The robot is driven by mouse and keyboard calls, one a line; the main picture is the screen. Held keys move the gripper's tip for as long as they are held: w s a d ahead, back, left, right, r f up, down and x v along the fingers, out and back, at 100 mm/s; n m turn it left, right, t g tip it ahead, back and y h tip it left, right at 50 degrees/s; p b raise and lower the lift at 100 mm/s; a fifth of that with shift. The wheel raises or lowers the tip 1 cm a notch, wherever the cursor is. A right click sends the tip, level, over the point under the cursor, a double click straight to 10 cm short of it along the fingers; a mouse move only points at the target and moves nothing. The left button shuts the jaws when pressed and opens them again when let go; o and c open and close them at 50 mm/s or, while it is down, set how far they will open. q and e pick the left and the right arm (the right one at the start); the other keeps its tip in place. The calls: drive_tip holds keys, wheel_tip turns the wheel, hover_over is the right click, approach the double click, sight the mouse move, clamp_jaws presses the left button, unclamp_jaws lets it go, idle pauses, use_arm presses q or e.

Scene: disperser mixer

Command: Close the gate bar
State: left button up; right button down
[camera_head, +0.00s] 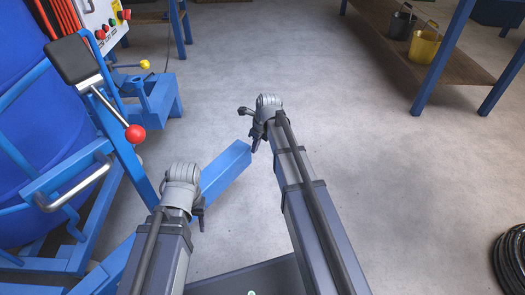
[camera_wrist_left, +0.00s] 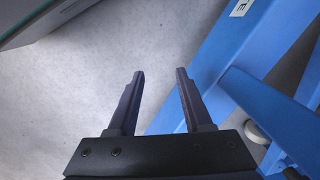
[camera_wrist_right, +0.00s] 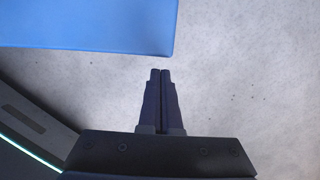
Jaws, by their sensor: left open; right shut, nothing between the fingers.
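A blue bar with a bent metal handle (camera_head: 75,188) crosses the front of the blue drum (camera_head: 45,140) at the left in the head view. I take it as the gate bar, but cannot tell whether it is latched. My left gripper (camera_head: 200,216) is right of and below the bar, apart from it. In the left wrist view its fingers (camera_wrist_left: 158,74) are open and empty, with blue frame beams (camera_wrist_left: 215,60) to the right. My right gripper (camera_head: 256,143) is shut and empty near the end of a blue beam (camera_head: 226,172). The right wrist view shows its closed fingers (camera_wrist_right: 161,72) just below the beam.
A lever with a red knob (camera_head: 135,134) sticks out from the blue frame, above the handle. A control panel (camera_head: 103,22) is at the top left. A shelf (camera_head: 380,45) with buckets stands at the back right, and a black coil (camera_head: 510,260) lies lower right. The middle floor is clear.

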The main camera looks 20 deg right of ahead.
drive_tip(key=shift+w+a, duration=0.25)
drive_tip(key=shift+w, duration=0.05)
